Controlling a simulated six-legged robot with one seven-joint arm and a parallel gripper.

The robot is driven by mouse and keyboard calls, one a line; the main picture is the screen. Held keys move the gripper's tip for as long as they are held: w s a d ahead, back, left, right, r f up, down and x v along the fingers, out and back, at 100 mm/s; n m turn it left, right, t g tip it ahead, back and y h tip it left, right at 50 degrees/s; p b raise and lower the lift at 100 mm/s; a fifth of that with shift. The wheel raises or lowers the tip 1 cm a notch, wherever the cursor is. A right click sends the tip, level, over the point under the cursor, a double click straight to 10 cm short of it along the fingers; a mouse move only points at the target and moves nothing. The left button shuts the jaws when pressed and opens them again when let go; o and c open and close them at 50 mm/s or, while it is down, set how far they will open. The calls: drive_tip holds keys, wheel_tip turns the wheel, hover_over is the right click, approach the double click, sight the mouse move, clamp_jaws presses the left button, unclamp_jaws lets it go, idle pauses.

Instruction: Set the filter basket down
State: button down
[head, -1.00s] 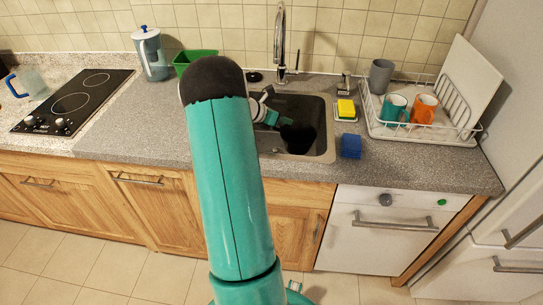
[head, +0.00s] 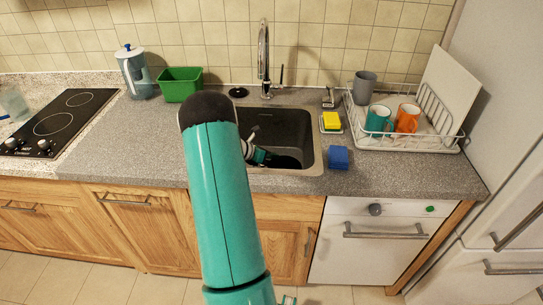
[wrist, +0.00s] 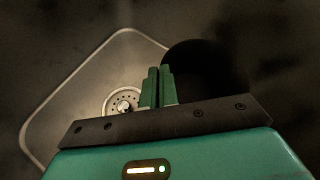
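A round black thing (wrist: 208,68), which I take to be the filter basket, fills the area right of my fingertips in the wrist view. My gripper (wrist: 158,84) has its two green fingers almost together, over the left edge of this thing, apparently pinching its rim. Its underside, and any contact with the sink floor, are hidden. In the head view, my gripper (head: 262,157) is down in the dark sink (head: 283,125), with a dark shape (head: 287,161) just right of it. A round metal drain (wrist: 122,102) lies left of the fingers.
A yellow sponge (head: 331,121) and a blue block (head: 338,157) lie right of the sink. A tall tap (head: 263,60) stands behind it. A dish rack (head: 430,139) with mugs is farther right. A green tub (head: 181,84) stands back left. The counter (head: 150,140) left of the sink is clear.

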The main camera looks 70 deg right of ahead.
drive_tip(key=shift+f, duration=0.25)
drive_tip(key=shift+f, duration=0.3)
drive_tip(key=c, duration=1.7)
unclamp_jaws()
drive_tip(key=shift+r, duration=0.1)
drive_tip(key=v, duration=1.2)
drive_tip(key=shift+r, duration=0.5)
